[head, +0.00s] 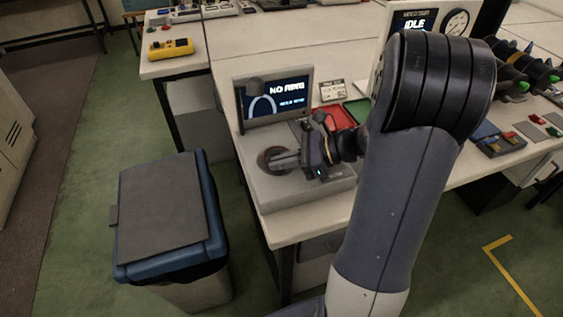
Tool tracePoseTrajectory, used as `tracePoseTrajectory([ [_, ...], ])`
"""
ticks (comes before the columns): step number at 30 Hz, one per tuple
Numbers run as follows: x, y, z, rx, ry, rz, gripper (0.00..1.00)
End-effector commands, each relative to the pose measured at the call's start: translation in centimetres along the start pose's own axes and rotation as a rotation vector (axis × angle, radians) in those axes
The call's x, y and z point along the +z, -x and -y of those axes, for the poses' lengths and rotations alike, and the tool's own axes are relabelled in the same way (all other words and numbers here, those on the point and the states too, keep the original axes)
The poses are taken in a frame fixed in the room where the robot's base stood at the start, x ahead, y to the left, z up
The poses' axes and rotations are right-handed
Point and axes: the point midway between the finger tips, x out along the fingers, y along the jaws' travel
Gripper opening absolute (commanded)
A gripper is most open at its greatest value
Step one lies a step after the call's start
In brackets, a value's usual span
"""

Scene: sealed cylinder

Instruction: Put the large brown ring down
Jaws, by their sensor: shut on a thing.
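The large brown ring (264,153) shows at the left end of my gripper, over the grey block of the tester on the bench. My gripper (277,161) is shut on the ring, with the fingers pointing left. The fingers cover part of the ring. I cannot tell whether the ring touches the grey top (285,195) or hangs just above it.
A screen (275,97) reading "NO RING" stands behind the block. A red tray (333,117) and a green tray (358,110) lie to the right. A lidded bin (165,210) stands on the floor at left. A yellow meter (170,48) lies on the far bench.

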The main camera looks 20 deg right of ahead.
Motion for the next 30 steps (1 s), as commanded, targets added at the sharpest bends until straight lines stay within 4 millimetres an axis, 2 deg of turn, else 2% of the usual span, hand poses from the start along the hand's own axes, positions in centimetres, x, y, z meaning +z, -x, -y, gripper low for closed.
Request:
tracePoseTrajectory([
  [13, -0.64, -0.27, 0.01, 0.0, 0.0, 0.0, 0.0],
  [14, -0.59, -0.24, 0.01, 0.0, 0.001, 0.0, 0.07],
  [21, -0.54, -0.22, 0.01, 0.0, 0.001, 0.0, 0.27],
  [30, -0.19, -0.08, 0.02, 0.0, 0.002, 0.0, 0.27],
])
